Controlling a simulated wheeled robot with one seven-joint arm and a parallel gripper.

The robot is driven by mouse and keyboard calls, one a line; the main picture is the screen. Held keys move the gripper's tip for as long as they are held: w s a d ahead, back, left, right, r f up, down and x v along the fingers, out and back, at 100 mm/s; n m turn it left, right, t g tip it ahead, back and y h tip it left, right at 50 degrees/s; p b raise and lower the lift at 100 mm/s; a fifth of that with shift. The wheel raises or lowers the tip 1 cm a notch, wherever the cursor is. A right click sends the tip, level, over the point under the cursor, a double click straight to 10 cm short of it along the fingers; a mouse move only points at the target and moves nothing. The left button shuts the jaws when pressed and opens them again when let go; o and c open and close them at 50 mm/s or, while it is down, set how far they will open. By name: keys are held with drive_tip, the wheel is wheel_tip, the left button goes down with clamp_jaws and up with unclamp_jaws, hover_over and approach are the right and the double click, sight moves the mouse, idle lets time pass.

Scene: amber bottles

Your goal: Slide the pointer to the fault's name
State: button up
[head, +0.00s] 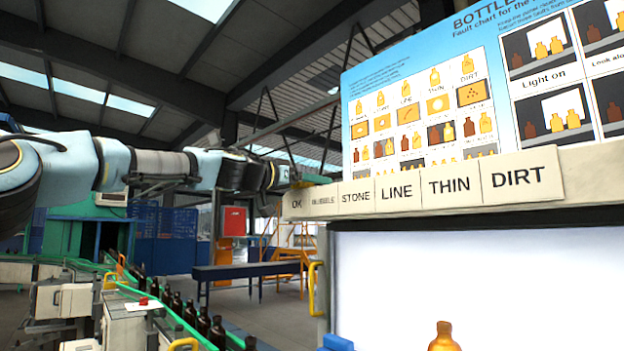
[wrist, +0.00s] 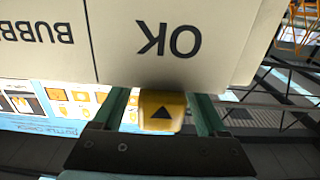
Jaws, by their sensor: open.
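The yellow pointer (wrist: 163,112) with a black triangle sits by the OK label (wrist: 170,40) in the wrist view, which shows the labels upside down. My gripper (wrist: 160,102) is open, with one finger on each side of the pointer; a gap shows at the left finger, and contact at the right is unclear. The label strip (head: 420,190) in the head view reads OK, a small label that looks like BUBBLE, STONE, LINE, THIN and DIRT. My arm reaches the OK end there, and the pointer is hidden. An amber bottle (head: 444,338) stands before the bright panel (head: 480,280).
A fault chart (head: 425,110) with bottle pictures rises behind the strip. A conveyor with several dark bottles (head: 190,312) runs at the lower left. A dark bench (head: 245,271) and a red cabinet (head: 234,221) stand further back.

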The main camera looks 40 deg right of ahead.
clamp_jaws()
idle(0.6)
idle(0.8)
